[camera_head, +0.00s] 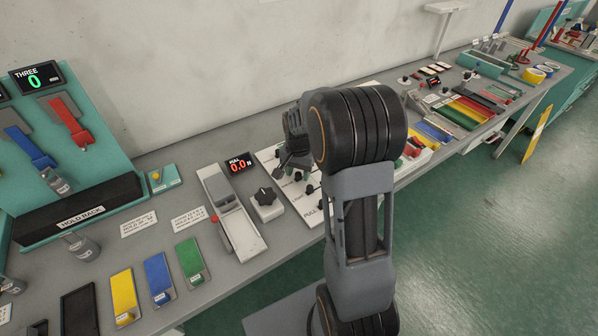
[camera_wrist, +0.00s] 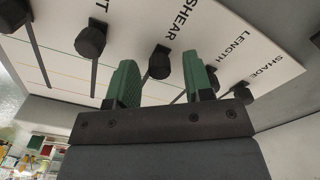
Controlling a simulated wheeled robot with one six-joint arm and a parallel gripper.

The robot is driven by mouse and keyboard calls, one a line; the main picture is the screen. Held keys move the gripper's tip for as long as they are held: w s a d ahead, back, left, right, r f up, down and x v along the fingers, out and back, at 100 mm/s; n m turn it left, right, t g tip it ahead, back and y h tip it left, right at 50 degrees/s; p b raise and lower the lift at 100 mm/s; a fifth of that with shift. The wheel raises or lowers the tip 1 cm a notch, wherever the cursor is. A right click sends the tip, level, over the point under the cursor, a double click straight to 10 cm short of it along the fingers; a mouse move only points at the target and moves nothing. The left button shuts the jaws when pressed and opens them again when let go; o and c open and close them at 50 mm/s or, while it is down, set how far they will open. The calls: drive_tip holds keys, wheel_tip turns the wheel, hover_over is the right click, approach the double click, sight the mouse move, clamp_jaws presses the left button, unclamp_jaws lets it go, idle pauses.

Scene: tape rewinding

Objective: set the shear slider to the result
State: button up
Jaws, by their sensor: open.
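A white slider board (camera_head: 268,158) lies on the bench, partly hidden behind my arm in the head view. In the wrist view the board (camera_wrist: 135,15) shows printed words, among them SHEAR, LENGTH and SHADE, and several black knobs on slots. The knob closest to the word SHEAR, the shear slider (camera_wrist: 160,62), appears between my fingers. My gripper (camera_wrist: 159,72) has two green fingers spread apart, one on each side of that knob in the picture. I cannot tell whether they touch it. Its slot is mostly hidden by my gripper.
Other black knobs stand close by, one left of my fingers (camera_wrist: 90,40) and one to the right (camera_wrist: 242,92). A red-digit display (camera_head: 238,163) reads 0.0 N beside a black dial (camera_head: 265,198). Coloured strips (camera_head: 158,278) lie near the bench's front edge.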

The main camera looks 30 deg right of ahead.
drive_tip(key=shift+f, duration=0.15)
clamp_jaws()
idle(0.4)
